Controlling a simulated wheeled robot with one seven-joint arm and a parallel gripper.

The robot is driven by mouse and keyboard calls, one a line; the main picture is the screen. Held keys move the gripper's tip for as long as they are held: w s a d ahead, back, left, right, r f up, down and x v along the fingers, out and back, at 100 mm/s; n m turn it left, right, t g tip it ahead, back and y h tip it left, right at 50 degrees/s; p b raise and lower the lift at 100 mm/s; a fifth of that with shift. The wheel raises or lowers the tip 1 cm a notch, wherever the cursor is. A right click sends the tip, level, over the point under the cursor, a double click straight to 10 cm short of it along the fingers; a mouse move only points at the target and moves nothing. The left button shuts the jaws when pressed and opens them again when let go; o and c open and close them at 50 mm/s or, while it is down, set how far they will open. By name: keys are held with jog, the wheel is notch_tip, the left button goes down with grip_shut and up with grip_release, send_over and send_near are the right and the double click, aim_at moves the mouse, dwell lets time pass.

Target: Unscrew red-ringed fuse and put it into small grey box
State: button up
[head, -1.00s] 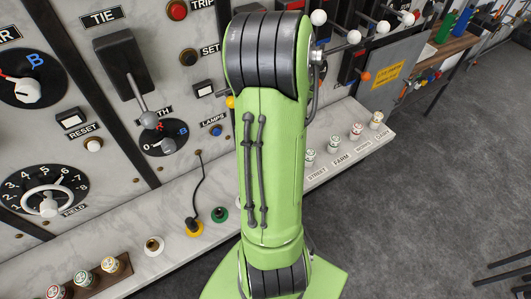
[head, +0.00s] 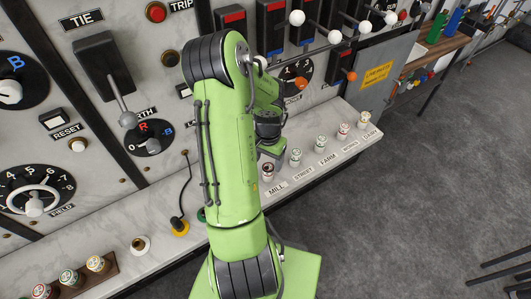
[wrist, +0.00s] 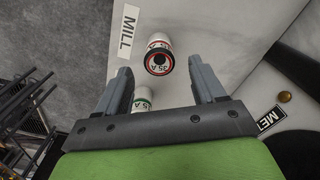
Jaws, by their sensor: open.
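The red-ringed fuse (wrist: 158,60), white with a dark centre, stands on the pale marble ledge by the MILL label. It also shows in the head view (head: 268,172), just below the end of my arm. In the wrist view my gripper (wrist: 160,66) is open and empty, its two fingers to either side of the fuse with clear gaps. I cannot tell how far the fingertips are from it in depth. In the head view my gripper is mostly hidden by my arm. I cannot make out a small grey box in either view.
More fuses stand along the ledge to the right. A brown block (head: 82,284) holds several fuses at lower left.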

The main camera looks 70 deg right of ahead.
aim_at(268, 167)
notch_tip(268, 167, down, 4)
jog(key=shift+f, duration=0.1)
grip_shut()
jog(key=n+b, duration=0.1)
jog(key=n, duration=0.2)
jog(key=shift+d+f+n, duration=0.1)
jog(key=shift+n, duration=0.2)
jog(key=n+b, duration=0.1)
jog(key=n, duration=0.2)
jog(key=n+b, duration=0.1)
jog(key=n, duration=0.5)
jog(key=shift+b, duration=0.35)
grip_release()
jog(key=shift+r+p, duration=0.45)
jog(key=shift+r, duration=3.4)
